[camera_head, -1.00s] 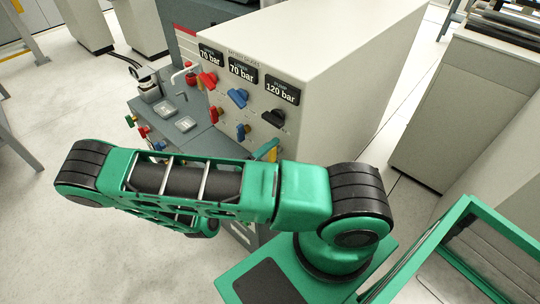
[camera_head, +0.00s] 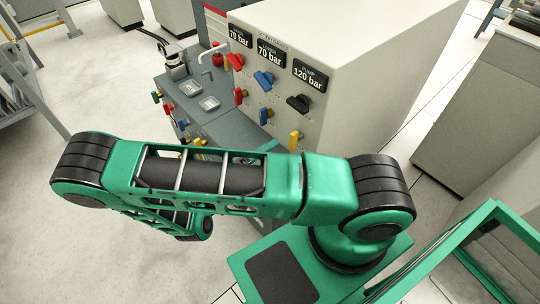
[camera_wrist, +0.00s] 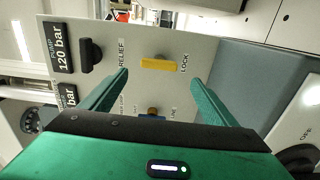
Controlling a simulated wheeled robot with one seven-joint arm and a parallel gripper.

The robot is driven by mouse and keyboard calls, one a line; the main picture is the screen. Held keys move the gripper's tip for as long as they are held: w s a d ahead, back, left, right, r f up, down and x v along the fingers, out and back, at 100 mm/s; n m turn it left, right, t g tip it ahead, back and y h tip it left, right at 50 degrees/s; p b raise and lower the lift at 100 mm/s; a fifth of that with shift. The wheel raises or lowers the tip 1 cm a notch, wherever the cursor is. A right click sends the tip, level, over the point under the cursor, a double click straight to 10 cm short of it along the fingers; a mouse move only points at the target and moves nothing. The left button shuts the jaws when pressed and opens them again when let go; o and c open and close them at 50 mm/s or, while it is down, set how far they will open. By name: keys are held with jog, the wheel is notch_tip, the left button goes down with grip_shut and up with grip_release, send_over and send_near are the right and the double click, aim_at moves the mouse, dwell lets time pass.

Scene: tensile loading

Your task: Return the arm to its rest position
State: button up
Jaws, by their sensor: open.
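My green arm (camera_head: 205,175) stretches across the lower part of the head view, folded in front of the control panel. My gripper (camera_wrist: 160,76) shows in the wrist view with its two green fingers spread apart and nothing between them. It faces the panel, with the yellow LOCK handle (camera_wrist: 159,65) in the gap beyond the fingertips, seemingly apart from them. The black RELIEF handle (camera_wrist: 90,54) is left of the fingers. In the head view the gripper is mostly hidden behind my arm.
The white cabinet (camera_head: 370,60) carries red, blue, black and yellow handles and pressure displays reading 70, 70 and 120 bar. A grey bench (camera_head: 228,128) with small trays adjoins it. Another cabinet (camera_head: 470,110) stands at right. Open floor (camera_head: 70,105) lies at left.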

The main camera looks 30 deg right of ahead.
dwell(0.3)
notch_tip(320, 180, up, 30)
jog(key=s+m+t+y, duration=0.1)
jog(key=s+m+y, duration=0.1)
jog(key=y, duration=1.6)
jog(key=s+d+f+m+g, duration=0.1)
jog(key=s+d+m+g, duration=0.1)
jog(key=s+d, duration=0.3)
jog(key=s+d+f+m+g, duration=0.1)
jog(key=s+d+m, duration=0.3)
jog(key=s, duration=0.7)
jog(key=shift+s+d+g, duration=0.25)
jog(key=shift+d+g, duration=0.55)
jog(key=shift+d, duration=0.25)
jog(key=shift+w, duration=0.15)
